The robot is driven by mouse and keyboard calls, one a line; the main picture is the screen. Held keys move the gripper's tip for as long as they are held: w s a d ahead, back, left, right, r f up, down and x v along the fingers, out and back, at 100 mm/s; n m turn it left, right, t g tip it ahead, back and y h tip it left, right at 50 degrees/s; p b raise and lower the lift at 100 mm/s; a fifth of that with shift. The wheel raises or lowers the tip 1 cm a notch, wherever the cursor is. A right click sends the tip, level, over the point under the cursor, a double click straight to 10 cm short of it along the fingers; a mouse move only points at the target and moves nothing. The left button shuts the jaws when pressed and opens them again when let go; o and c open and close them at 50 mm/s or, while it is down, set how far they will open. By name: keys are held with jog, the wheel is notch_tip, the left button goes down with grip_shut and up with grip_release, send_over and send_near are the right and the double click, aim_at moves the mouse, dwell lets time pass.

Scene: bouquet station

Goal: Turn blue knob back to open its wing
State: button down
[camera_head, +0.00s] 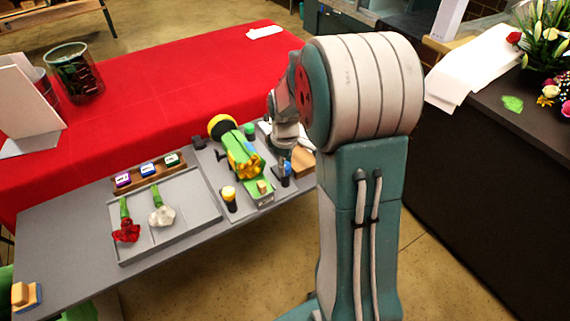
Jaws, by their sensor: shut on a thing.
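The blue knob (286,168) stands at the right side of the grey station, partly hidden by my gripper. My gripper (284,157) comes down over it from above and is shut on it; the fingertips are small and partly hidden by my arm. Left of the knob is a green fixture (260,187) with yellow parts (240,157) on it. I cannot make out clearly which part is the blue knob's wing or how far it is open.
A yellow-topped knob (229,193), a green knob (249,130) and a dark block (198,142) stand around the fixture. A grey tray (184,232) at left holds a red flower (126,231) and a white flower (161,213). A red-covered table (150,95) lies behind.

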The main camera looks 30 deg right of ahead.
jog(key=m, duration=0.4)
jog(key=shift+m, duration=0.4)
jog(key=m, duration=0.3)
jog(key=shift+f+m, duration=0.1)
jog(key=shift+m, duration=0.2)
jog(key=m, duration=0.3)
jog(key=shift+m, duration=0.3)
jog(key=shift+s+m, duration=0.1)
jog(key=shift+m, duration=1.7)
jog(key=shift+c, duration=1.5)
grip_release()
